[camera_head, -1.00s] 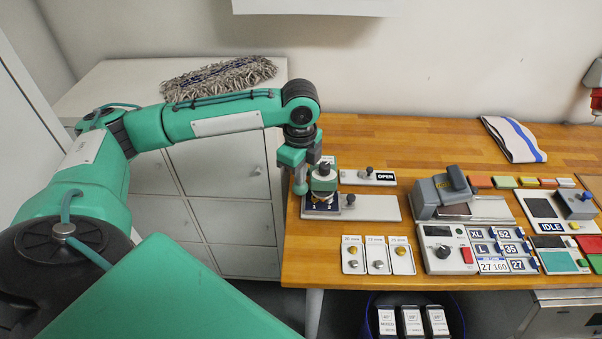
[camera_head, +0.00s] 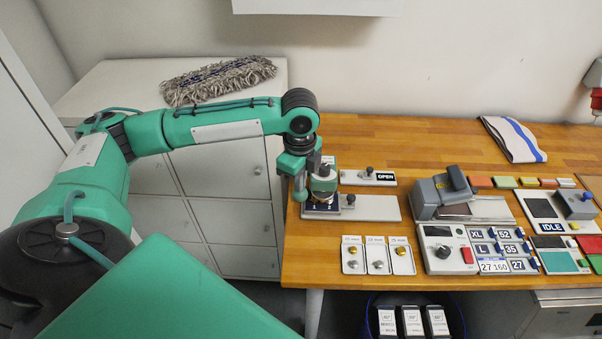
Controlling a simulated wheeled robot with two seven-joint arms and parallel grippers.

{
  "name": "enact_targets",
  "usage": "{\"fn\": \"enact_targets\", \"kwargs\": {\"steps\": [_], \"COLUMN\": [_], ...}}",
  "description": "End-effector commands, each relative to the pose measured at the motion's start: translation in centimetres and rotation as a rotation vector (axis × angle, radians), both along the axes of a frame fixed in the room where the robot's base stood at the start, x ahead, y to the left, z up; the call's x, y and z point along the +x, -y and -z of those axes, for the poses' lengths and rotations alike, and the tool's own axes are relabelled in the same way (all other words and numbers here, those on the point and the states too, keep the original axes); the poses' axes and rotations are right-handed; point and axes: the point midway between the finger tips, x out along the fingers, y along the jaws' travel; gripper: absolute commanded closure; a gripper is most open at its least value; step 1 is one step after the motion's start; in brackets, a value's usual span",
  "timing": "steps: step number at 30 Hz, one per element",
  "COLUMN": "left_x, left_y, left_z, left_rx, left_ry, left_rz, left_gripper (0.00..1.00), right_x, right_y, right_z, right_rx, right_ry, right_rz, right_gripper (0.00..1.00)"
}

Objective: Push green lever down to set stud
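The stud press (camera_head: 323,183) stands at the left end of the wooden table, with a green-and-grey head over a dark blue piece on its base. A rounded green end (camera_head: 300,195) at the press's left side looks like the lever's tip, low beside the base. My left gripper (camera_head: 299,176) points down at the press's left side, at the lever, and seems to touch it. Its fingers overlap the press and lever, so I cannot tell whether they are open or shut. My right gripper is not in view.
A plate marked OPEN (camera_head: 368,176) with a dark knob lies behind the press. Three small stud cards (camera_head: 378,256) lie in front. A grey clamp device (camera_head: 440,193) and a control box (camera_head: 446,249) stand to the right. The table behind the OPEN plate is clear.

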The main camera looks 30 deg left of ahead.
Motion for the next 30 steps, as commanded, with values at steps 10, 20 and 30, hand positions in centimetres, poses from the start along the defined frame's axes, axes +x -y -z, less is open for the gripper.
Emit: {"fn": "enact_targets", "kwargs": {"steps": [10,20,30], "left_x": [-0.3,-0.6,-0.6], "left_y": [0.2,0.3,0.4], "left_z": [1.1,2.0,2.3], "left_rx": [0.000,0.000,0.000], "left_ry": [0.000,-0.001,0.000], "left_rz": [0.000,0.000,0.000], "left_gripper": [1.00,1.00,1.00], "right_x": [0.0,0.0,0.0], "right_y": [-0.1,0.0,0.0], "right_z": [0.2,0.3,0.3], "right_rx": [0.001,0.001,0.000], "right_ry": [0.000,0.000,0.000], "right_rz": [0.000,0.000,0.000], "right_gripper": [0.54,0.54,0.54]}}
